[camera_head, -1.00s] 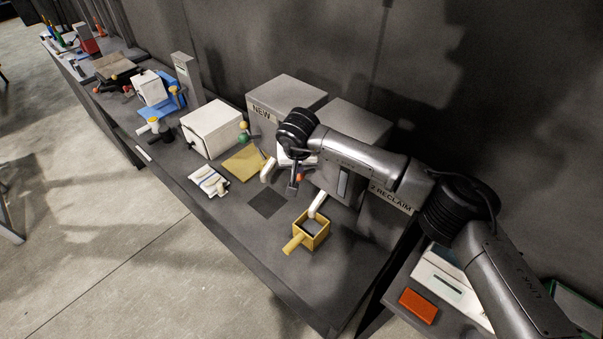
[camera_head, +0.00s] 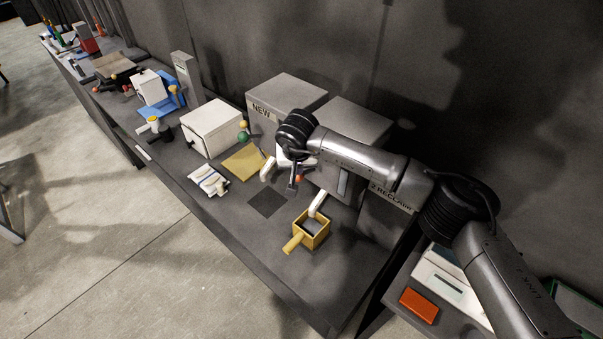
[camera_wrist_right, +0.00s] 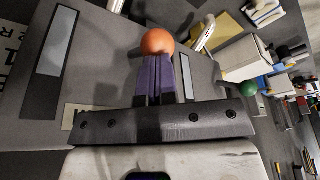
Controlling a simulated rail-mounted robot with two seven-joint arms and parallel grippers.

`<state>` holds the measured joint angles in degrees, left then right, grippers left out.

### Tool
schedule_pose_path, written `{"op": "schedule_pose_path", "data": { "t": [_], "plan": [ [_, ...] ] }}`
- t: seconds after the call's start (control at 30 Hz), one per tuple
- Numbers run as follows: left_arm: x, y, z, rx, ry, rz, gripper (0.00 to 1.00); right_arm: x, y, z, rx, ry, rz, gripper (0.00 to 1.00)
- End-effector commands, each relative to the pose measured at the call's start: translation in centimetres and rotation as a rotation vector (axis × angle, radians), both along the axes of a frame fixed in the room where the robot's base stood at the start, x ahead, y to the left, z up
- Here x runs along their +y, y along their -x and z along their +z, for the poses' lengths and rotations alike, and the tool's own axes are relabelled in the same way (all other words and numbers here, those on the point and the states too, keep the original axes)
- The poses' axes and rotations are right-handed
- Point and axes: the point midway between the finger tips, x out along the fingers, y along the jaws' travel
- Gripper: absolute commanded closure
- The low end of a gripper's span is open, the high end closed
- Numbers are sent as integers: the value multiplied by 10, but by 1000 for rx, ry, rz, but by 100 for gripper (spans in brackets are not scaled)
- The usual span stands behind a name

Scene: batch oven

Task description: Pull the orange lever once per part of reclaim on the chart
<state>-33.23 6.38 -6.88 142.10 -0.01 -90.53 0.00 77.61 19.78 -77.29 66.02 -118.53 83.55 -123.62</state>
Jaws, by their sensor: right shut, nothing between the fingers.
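The orange ball knob (camera_wrist_right: 157,42) of the lever shows in the right wrist view, just beyond my right gripper's fingertips. In the head view the knob (camera_head: 299,178) is small, in front of the grey boxes. My right gripper (camera_wrist_right: 158,63) has its purple fingers together, with nothing between them. The fingertips overlap the knob's lower edge in the picture; I cannot tell whether they touch. The lever's stem is hidden. A reclaim label (camera_head: 391,198) is partly covered by my right arm. I cannot make out the chart clearly. My left gripper is not in view.
A grey box marked NEW (camera_head: 262,112) stands behind the workspace. A yellow open box with a handle (camera_head: 312,240) sits near the table's front. A green knob (camera_head: 243,137) is beside a white box (camera_head: 211,128). An orange block (camera_head: 419,305) lies at lower right.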

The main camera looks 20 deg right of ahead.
Motion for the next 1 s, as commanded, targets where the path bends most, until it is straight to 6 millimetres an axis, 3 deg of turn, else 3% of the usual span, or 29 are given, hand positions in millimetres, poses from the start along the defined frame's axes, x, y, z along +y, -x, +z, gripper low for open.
{"op": "schedule_pose_path", "data": {
  "t": [0.7,1.0],
  "plan": [
    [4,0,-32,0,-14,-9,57,5,4,-44,0,1,-3,100],
    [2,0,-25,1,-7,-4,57,5,4,-32,-1,1,-2,100]
  ]
}}
